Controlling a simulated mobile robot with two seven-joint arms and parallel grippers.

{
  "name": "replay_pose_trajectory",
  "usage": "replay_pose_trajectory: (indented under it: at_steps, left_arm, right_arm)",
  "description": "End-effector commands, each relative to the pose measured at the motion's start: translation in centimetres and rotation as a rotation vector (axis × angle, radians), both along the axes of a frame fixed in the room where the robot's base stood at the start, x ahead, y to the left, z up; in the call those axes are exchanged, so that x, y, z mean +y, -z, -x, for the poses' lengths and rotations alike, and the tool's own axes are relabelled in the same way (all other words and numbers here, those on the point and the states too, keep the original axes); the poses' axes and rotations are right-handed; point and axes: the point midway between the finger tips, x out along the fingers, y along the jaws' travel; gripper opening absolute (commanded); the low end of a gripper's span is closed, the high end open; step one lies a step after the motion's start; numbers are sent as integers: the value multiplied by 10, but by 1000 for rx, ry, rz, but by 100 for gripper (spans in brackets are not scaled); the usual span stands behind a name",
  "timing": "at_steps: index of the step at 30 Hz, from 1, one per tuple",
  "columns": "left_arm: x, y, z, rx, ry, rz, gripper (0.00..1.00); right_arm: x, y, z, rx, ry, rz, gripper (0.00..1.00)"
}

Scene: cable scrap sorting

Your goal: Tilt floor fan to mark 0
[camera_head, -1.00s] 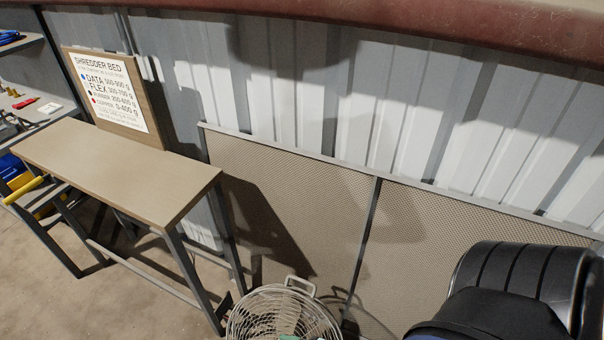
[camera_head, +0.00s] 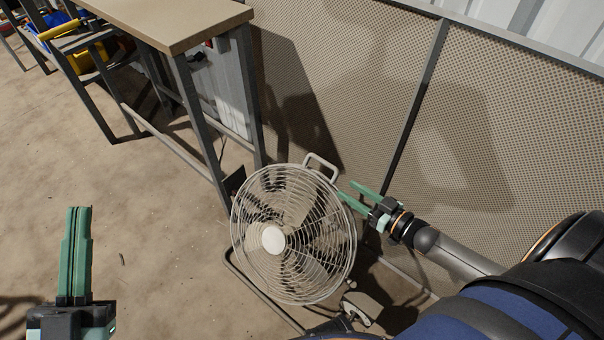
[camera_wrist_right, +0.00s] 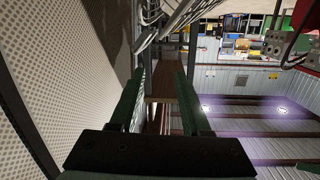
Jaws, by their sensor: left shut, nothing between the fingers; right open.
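The floor fan (camera_head: 293,234) stands on the concrete floor in the head view, its round wire cage tilted partly upward, with a handle (camera_head: 321,167) at the cage's top. My right gripper (camera_head: 355,193) is open just right of the cage's upper edge, below the handle; I cannot tell if it touches the cage. In the right wrist view its two green fingers (camera_wrist_right: 161,101) are apart with nothing between them, and part of the wire cage (camera_wrist_right: 150,14) shows at the top. My left gripper (camera_head: 77,212) is shut and empty, well left of the fan. No tilt mark is readable.
A table (camera_head: 180,22) with metal legs stands behind and left of the fan, its near leg close to the cage. A perforated panel (camera_head: 350,60) runs behind the fan. The floor between my left gripper and the fan is clear.

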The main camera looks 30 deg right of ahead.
Motion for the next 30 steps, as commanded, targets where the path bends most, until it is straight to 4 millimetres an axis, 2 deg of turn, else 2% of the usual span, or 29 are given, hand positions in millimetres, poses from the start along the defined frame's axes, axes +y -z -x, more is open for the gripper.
replay_pose_trajectory:
  at_steps: [1,6,12,17,30]
  left_arm:
    - [-2,9,8,-59,15,3,0]
    - [-6,-4,30,-204,48,16,0]
    - [-7,-12,43,-278,67,21,0]
    - [-8,-7,44,-283,67,18,0]
    - [-12,30,42,-269,59,-12,0]
  right_arm:
    - [-11,19,-5,-22,-12,-3,47]
    - [-34,25,-14,-77,-48,-30,47]
    - [-44,24,-18,-103,-69,-45,47]
    - [-39,23,-31,-108,-74,-48,47]
    - [-7,24,-110,-108,-72,-48,47]
